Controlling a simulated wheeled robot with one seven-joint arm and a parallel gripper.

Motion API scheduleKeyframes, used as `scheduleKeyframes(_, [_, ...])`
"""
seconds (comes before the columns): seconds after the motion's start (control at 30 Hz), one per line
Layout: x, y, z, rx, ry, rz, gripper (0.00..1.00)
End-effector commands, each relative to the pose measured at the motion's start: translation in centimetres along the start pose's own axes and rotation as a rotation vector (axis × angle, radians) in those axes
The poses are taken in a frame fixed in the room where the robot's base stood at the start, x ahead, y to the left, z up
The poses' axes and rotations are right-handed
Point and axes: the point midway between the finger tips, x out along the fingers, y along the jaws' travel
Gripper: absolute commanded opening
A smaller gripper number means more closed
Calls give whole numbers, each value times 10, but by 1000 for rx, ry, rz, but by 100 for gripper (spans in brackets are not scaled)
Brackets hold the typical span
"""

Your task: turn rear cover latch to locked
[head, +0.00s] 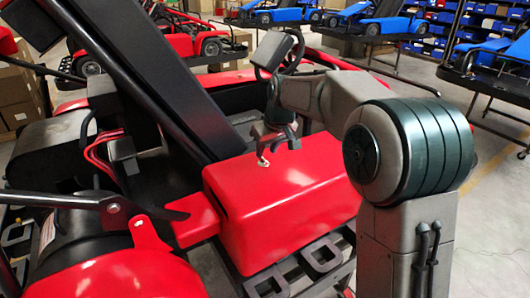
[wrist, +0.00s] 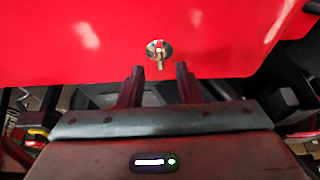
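The rear cover latch (wrist: 159,50) is a small silver round piece with a narrow tab. It sits on the red cover (wrist: 240,35), and its tab points toward my gripper in the wrist view. In the head view the latch (head: 263,161) shows as a small pale piece on the top of the red box-shaped cover (head: 290,195). My gripper (wrist: 160,72) is open and empty. Its two dark fingers lie on either side of the line of the tab, just short of the latch. In the head view my gripper (head: 281,145) is just above the cover's top; contact cannot be told.
A black seat back (head: 150,75) slants up beside the cover. A black bar (head: 65,200) and a red rounded part (head: 125,275) are at the left. Black frame pieces (head: 300,265) lie below the cover. Blue karts (head: 380,20) stand in the background.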

Motion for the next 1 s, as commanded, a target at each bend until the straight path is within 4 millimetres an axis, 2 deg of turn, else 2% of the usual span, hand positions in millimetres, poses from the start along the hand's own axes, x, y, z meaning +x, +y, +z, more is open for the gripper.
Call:
scheduleKeyframes(0.2, [26, 0, 0, 1, -1, 0, 31])
scheduleKeyframes(0.57, [34, 0, 0, 1, 0, 1, 31])
scheduleKeyframes(0.6, [33, 0, 0, 1, 0, 1, 28])
scheduleKeyframes(0.7, [33, 0, 0, 1, 0, 1, 0])
scheduleKeyframes(1.0, [33, 0, 0, 10, 1, 5, 0])
